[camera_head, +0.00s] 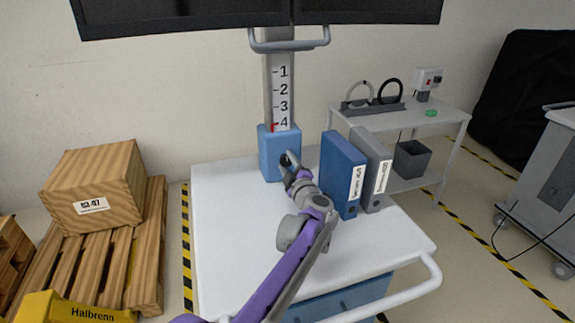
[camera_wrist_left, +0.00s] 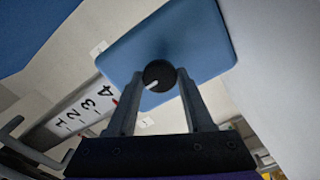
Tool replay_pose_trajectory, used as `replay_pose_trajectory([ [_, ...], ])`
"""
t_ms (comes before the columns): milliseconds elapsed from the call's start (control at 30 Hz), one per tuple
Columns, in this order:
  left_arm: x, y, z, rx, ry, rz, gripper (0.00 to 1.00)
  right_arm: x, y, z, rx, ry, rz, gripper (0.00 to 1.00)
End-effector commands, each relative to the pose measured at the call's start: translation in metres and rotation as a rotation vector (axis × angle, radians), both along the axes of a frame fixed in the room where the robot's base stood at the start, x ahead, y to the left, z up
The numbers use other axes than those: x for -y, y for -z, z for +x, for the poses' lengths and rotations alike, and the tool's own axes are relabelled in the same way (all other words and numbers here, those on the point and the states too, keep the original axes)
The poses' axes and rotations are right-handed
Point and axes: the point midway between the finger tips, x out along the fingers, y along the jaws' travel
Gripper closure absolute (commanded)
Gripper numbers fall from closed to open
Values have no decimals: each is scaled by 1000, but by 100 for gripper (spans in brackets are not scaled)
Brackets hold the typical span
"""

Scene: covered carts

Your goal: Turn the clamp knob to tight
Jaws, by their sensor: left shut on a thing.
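The clamp knob (camera_wrist_left: 159,73) is round and black with a white pointer line that slants to the lower left in the left wrist view. It sits on the front of the blue clamp block (camera_head: 267,147), which also shows in the left wrist view (camera_wrist_left: 205,45). The block is around the foot of the grey column. My left gripper (camera_head: 289,161) reaches to the block's front. In the left wrist view its two fingers (camera_wrist_left: 158,82) are on either side of the knob, shut on it. In the head view the gripper mostly hides the knob. My right gripper is not in view.
A column scale (camera_head: 283,98) marked 1 to 4 rises above the block, with a red pointer near 4. A blue binder (camera_head: 340,172) and a grey binder (camera_head: 374,170) stand close to the right of my left gripper. The white cart top (camera_head: 228,225) is clear at left.

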Motion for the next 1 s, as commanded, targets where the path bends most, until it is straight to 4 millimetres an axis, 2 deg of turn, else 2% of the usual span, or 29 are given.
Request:
replay_pose_trajectory([
  [633,0,1,0,-17,-1,46,100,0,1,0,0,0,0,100],
  [667,0,1,0,-17,-1,46,45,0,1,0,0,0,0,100],
  [800,0,1,0,-16,0,46,19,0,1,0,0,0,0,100],
  [1000,0,0,0,-16,0,46,19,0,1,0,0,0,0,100],
])
